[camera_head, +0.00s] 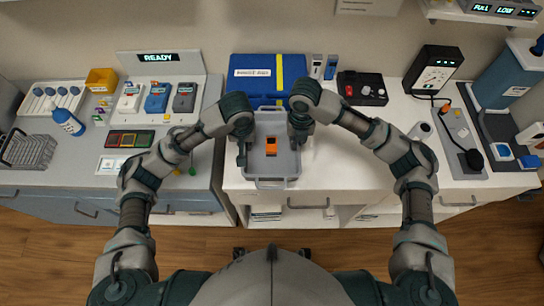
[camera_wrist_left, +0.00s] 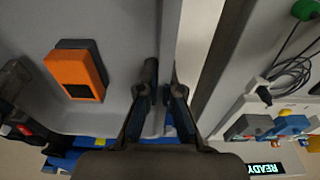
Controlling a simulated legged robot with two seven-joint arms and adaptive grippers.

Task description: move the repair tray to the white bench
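The repair tray (camera_head: 271,183) is a shallow grey tray with handles, over the white bench (camera_head: 340,165) in the middle. An orange and black device (camera_head: 271,146) lies inside it; the device also shows in the left wrist view (camera_wrist_left: 76,72). My left gripper (camera_head: 242,158) is at the tray's left wall. In the left wrist view its fingers (camera_wrist_left: 164,75) are on either side of that wall, closed in on it. My right gripper (camera_head: 296,140) is at the tray's right wall; its fingers are too small and hidden to judge. I cannot tell whether the tray touches the bench.
A blue case (camera_head: 268,68) stands right behind the tray. A black box with a red button (camera_head: 362,90) and a meter (camera_head: 434,72) stand to the right. The left counter holds a READY charging station (camera_head: 158,92), a bottle (camera_head: 68,122) and a wire rack (camera_head: 28,152).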

